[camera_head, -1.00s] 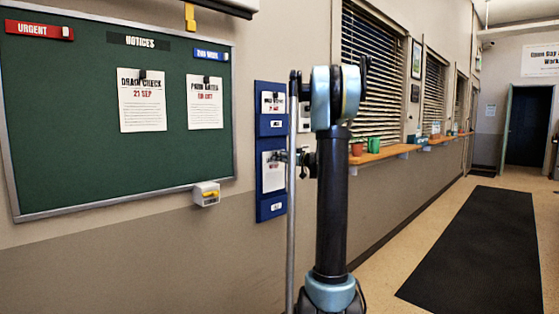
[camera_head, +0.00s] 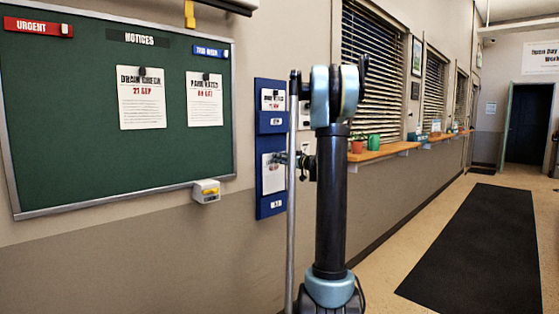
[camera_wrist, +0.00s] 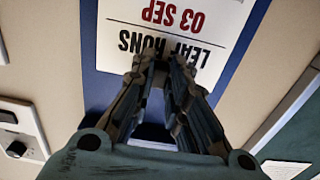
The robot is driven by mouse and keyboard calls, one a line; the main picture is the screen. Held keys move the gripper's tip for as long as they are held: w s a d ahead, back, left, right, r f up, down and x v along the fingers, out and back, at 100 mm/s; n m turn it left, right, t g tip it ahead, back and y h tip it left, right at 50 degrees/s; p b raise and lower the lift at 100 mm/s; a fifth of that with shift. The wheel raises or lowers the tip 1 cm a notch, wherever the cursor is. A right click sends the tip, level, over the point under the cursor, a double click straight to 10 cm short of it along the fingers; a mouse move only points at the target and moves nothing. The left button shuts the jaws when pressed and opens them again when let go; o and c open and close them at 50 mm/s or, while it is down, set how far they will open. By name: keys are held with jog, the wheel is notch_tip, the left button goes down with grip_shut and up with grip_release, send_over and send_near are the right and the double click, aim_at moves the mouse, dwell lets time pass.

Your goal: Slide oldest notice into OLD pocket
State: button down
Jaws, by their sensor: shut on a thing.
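The notice headed 03 SEP (camera_wrist: 165,40) appears upside down in the wrist view. My gripper (camera_wrist: 160,62) is shut on its heading edge. In the head view the same white notice (camera_head: 272,177) hangs upright in front of the lower part of the blue wall rack (camera_head: 271,143), with my gripper (camera_head: 284,158) at its top right. The lower pocket (camera_head: 268,211) has a small white label too blurred to read. The notice's bottom edge meets the top of that pocket; I cannot tell whether it is inside. The upper pocket (camera_head: 264,129) holds another notice (camera_head: 272,98).
The green notice board (camera_head: 75,130) carries the DRAIN CHECK notice (camera_head: 141,110) and the PARK GATES notice (camera_head: 205,110). A small white and yellow box (camera_head: 206,192) sits under its frame. Window shelves with pots are to the right. The floor by the dark mat (camera_head: 475,245) is clear.

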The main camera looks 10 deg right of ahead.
aim_at(274, 175)
jog(key=shift+f, duration=4.4)
jog(key=c, duration=1.5)
grip_release()
jog(key=shift+s, duration=0.1)
